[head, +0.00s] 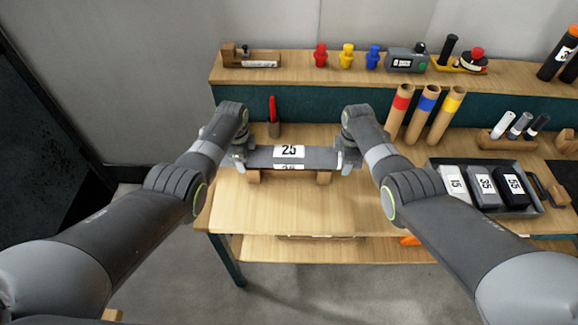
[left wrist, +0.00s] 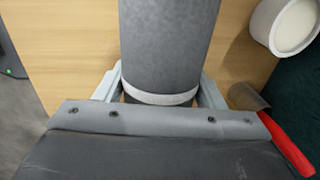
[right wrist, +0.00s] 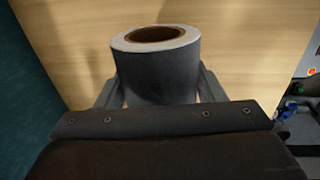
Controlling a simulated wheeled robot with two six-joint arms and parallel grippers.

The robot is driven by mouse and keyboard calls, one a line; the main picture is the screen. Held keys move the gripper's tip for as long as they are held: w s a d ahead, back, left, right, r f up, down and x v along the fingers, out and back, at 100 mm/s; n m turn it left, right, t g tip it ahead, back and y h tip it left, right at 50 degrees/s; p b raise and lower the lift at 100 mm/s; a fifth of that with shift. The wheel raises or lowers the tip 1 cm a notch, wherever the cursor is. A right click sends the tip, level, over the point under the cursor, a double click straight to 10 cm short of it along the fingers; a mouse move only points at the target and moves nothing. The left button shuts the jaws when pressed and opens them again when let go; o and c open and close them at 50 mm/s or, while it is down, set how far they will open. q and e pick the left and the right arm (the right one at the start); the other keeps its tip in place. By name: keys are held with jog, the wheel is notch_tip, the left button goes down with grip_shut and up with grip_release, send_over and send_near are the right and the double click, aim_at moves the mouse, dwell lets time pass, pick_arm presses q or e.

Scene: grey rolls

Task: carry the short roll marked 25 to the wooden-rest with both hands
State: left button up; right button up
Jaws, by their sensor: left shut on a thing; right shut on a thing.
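The short grey roll marked 25 (head: 265,156) lies level across the front of the table, with its white label facing up. My left gripper (head: 240,157) is shut on its left end, and my right gripper (head: 347,157) is shut on its right end. The wooden-rest (head: 323,178) shows below the roll's front edge, mostly hidden by it. I cannot tell whether the roll touches it. In the left wrist view the roll (left wrist: 168,45) runs between the fingers. In the right wrist view the roll's (right wrist: 155,75) open end with a brown core shows.
A red-handled tool (head: 272,108) stands behind the roll on the left. Three brown tubes (head: 422,113) with coloured bands stand behind my right arm. A grey tray (head: 537,208) of marked blocks lies to the right. The table front (head: 290,208) is clear.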

pick_arm(q)
jog(key=o, duration=1.5)
jog(key=shift+r, duration=0.1)
jog(key=shift+c, duration=0.2)
pick_arm(e)
jog(key=o, duration=1.5)
jog(key=shift+c, duration=0.2)
pick_arm(q)
jog(key=r, duration=0.4)
jog(key=s+r, duration=0.1)
jog(key=r, duration=0.6)
jog(key=shift+s+r, duration=0.35)
jog(key=shift+r, duration=0.05)
pick_arm(e)
jog(key=shift+s+r, duration=0.3)
jog(key=shift+r, duration=1.7)
jog(key=shift+s+r, duration=0.25)
jog(key=shift+r, duration=1.75)
jog(key=shift+s+r, duration=0.3)
jog(key=shift+r, duration=1.7)
